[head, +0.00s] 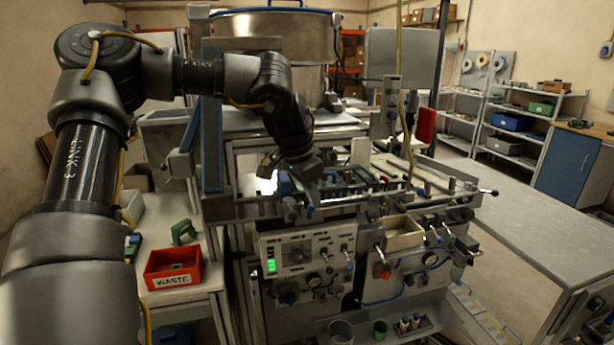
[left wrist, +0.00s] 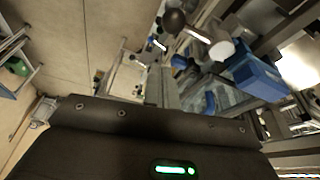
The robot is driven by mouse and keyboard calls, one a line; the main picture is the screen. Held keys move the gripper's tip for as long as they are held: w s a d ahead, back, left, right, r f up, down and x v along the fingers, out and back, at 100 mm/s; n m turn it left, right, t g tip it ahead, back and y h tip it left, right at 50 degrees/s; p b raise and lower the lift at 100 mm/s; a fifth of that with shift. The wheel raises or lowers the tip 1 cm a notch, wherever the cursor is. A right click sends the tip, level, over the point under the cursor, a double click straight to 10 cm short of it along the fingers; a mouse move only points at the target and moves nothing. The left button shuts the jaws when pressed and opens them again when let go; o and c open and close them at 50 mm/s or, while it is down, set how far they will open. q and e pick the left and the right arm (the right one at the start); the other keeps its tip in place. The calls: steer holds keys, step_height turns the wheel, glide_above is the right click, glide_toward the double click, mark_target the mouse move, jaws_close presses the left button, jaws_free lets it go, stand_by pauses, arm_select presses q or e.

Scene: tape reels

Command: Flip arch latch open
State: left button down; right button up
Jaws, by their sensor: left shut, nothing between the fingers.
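The taping machine (head: 330,215) stands in front of me, with a row of rails and rollers across its top. My left gripper (head: 305,166) is shut and empty over the left part of that top, close to a blue part (head: 285,184). The left wrist view shows a blue block (left wrist: 258,76) on the machine and a lever with a black ball knob (left wrist: 173,22). The dark gripper body fills the bottom of that view, and its fingertips do not show. I cannot tell which part is the arch latch; my gripper may cover it. My right gripper is out of view.
A red waste bin (head: 172,268) and a green tape holder (head: 184,232) sit on the side table at left. A large steel bowl (head: 272,30) stands above the machine. Blue uprights (head: 212,145) stand close beside my left arm.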

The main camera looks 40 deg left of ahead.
mark_target(290, 208)
arm_select(q)
steer(key=shift+s+a+f+p, duration=0.25)
steer(key=shift+s+f+p, duration=0.25)
steer(key=shift+s+p, duration=0.1)
steer(key=shift+s+a+f+p, duration=0.25)
steer(key=shift+s+f+p, duration=0.25)
steer(key=shift+p, duration=0.1)
steer(key=shift+s+a, duration=0.15)
steer(key=shift+s, duration=0.1)
steer(key=shift+w+f, duration=0.1)
